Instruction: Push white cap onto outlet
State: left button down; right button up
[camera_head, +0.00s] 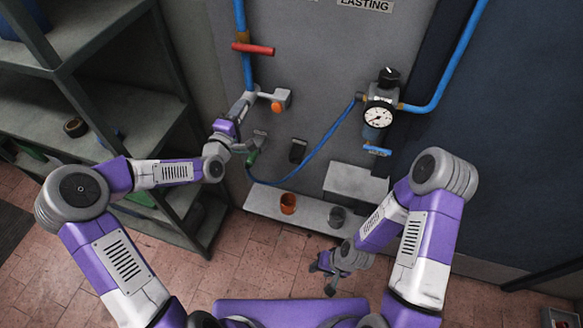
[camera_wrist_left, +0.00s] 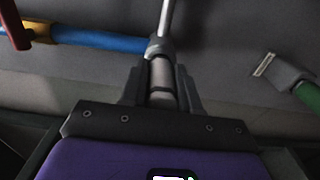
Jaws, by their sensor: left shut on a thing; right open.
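The blue pipe (camera_head: 248,72) comes down the panel at the left and ends in a grey fitting with a side stub and an orange knob (camera_head: 281,99). My left gripper (camera_head: 242,105) is at this lower end. In the left wrist view its jaws (camera_wrist_left: 161,88) are shut on a grey cylindrical piece (camera_wrist_left: 161,72), lined up with a metal rod beyond. The pipe (camera_wrist_left: 100,40) meets the fitting there. I cannot tell a separate white cap from the outlet. My right gripper (camera_head: 330,272) is open and empty, low and in front of the shelf.
A red valve handle (camera_head: 253,48) sits on the pipe above. A green-handled nozzle (camera_head: 252,158) on a blue hose hangs just below my left gripper. A gauge (camera_head: 378,117) is to the right. An orange cup (camera_head: 288,203) stands on a ledge (camera_head: 262,203).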

pick_arm(q)
jog(key=shift+w, duration=0.1)
jog(key=c, duration=0.8)
grip_release()
jog(key=shift+w+d, duration=0.1)
jog(key=shift+w, duration=0.05)
jog(key=shift+o, duration=0.2)
jog(key=v, duration=0.7)
jog(key=shift+s, duration=0.3)
jog(key=shift+s, duration=0.1)
